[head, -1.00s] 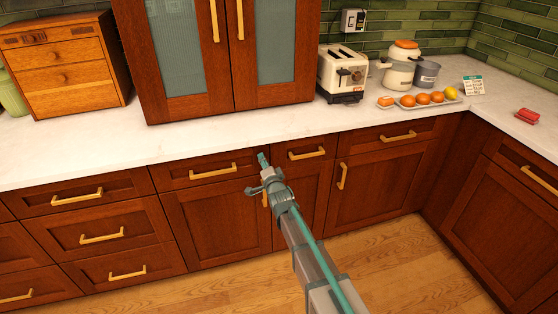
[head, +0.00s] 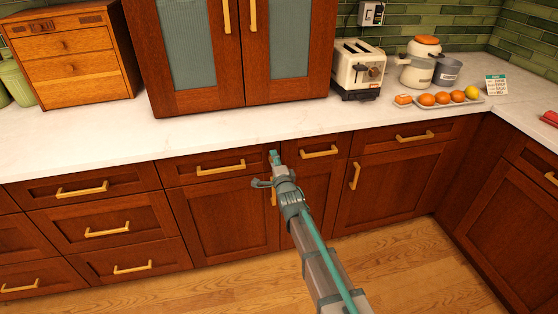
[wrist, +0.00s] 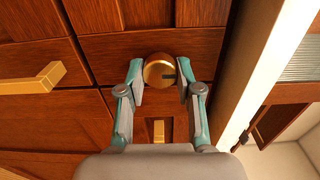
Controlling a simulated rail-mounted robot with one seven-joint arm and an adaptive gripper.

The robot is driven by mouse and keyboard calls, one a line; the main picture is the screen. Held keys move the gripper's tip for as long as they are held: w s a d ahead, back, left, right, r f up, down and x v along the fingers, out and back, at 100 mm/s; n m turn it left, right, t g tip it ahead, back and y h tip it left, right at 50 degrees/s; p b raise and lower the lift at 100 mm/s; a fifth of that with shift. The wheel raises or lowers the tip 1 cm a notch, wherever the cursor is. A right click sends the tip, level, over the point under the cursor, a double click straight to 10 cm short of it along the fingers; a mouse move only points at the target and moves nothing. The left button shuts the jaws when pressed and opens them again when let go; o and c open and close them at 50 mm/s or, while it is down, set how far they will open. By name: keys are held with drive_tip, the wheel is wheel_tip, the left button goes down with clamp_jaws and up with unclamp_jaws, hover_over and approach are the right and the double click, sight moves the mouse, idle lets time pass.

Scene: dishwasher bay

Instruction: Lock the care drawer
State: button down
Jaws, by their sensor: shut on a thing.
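A round brass knob (wrist: 159,70) with a dark mark on its face sits on a reddish-brown wooden front in the wrist view. My gripper (wrist: 160,84) has one finger on each side of the knob and is shut on it. In the head view my gripper (head: 274,156) is at the upper cabinet fronts, just below the counter edge. It is between a wide drawer (head: 180,174) and a narrow drawer (head: 340,146). The knob is hidden there behind my gripper. I see no label that tells which drawer is the care drawer.
Brass bar handles (head: 221,167) stick out from the fronts nearby. The white counter (head: 215,130) overhangs above. On it stand a glass-doored cabinet (head: 240,92), a toaster (head: 352,72), a small wooden drawer box (head: 78,66) and a tray of fruit. The wooden floor (head: 400,262) is clear.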

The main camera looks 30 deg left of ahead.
drive_tip(key=c, duration=0.8)
unclamp_jaws()
drive_tip(key=v, duration=1.2)
